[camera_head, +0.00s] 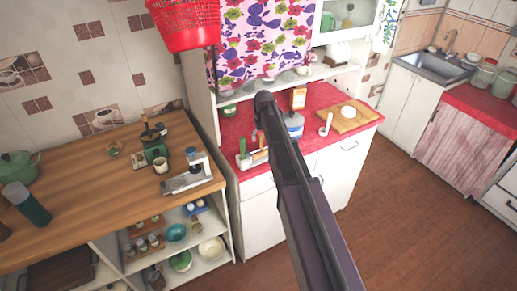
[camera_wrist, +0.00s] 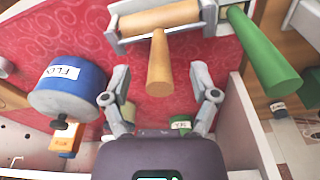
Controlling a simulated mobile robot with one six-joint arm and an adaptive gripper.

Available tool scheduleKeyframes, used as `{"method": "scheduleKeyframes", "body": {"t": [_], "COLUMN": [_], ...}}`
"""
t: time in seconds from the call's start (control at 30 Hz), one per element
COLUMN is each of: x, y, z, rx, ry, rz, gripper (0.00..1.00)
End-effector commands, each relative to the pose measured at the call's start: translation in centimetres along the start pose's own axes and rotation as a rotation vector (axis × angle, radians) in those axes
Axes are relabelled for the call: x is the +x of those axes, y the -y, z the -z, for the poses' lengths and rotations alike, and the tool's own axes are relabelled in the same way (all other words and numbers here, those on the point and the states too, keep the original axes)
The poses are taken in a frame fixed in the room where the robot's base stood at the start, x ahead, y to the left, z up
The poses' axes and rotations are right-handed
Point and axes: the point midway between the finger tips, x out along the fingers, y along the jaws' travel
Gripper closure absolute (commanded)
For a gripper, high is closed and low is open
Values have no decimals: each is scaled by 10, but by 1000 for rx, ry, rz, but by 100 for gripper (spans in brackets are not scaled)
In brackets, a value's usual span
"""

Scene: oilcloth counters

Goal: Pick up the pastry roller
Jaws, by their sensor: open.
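The pastry roller shows in the wrist view as a pale wooden cylinder in a light frame (camera_wrist: 160,18), with a tapered wooden handle (camera_wrist: 160,65) pointing toward the camera. In the head view its orange-brown handle (camera_head: 259,155) shows near the left front of the red counter, partly hidden by my arm. My gripper (camera_wrist: 160,72) is open. Its two grey fingers stand on either side of the handle in the picture, with visible gaps. I cannot tell whether the fingertips are level with the handle. In the head view my arm hides most of the gripper.
A green-handled item (camera_wrist: 265,55) stands close right of the roller. A blue flour canister (camera_wrist: 68,88) and an orange box (camera_wrist: 65,138) are on the left. The red counter (camera_head: 235,122) also holds a cutting board (camera_head: 365,118). A wooden counter (camera_head: 90,180) stands left.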

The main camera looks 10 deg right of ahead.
Motion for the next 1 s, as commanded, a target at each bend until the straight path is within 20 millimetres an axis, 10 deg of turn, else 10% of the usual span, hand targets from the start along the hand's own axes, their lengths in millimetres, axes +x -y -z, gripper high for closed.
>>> {"method": "scheduleKeyframes", "body": {"t": [1.0], "x": [25], "y": [1], "z": [0], "rx": [-1], "ry": [0], "rz": [0], "gripper": [23]}}
